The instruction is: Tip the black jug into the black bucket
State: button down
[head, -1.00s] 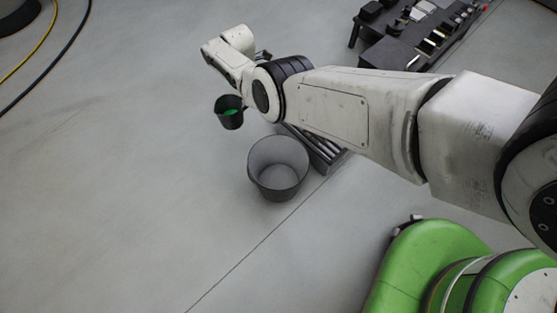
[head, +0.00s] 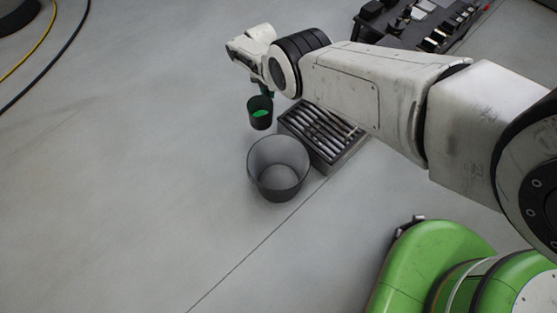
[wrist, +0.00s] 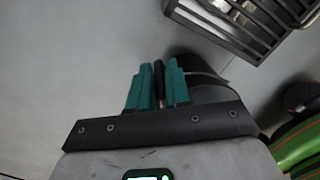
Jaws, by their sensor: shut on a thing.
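The black jug (head: 260,120) hangs roughly upright with green contents visible inside. In the head view it appears just above and slightly left of the black bucket (head: 262,185), apart from it. The bucket stands upright with its mouth open and looks empty. My gripper (head: 266,89) is partly hidden by my wrist in the head view. In the wrist view, its teal fingers (wrist: 159,88) are shut on the jug's dark handle, and the jug's body (wrist: 187,66) shows behind them, partly hidden. The bucket is not clearly identifiable in the wrist view.
A dark slatted crate (head: 345,157) stands right beside the bucket; its slats also show in the wrist view (wrist: 256,27). A low dark bench with small items (head: 405,28) is at the back right. The floor left of the bucket is clear; hoses (head: 60,75) lie far left.

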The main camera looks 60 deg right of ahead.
jog(key=shift+s+d+f+n+b, duration=0.3)
jog(key=shift+s+d+n, duration=0.45)
jog(key=shift+n, duration=0.25)
jog(key=shift+s+d+f+n+b, duration=0.15)
jog(key=shift+s+d+f+n, duration=0.25)
jog(key=shift+d+n, duration=0.5)
jog(key=shift+s+a+r, duration=0.1)
jog(key=shift+s+r, duration=0.05)
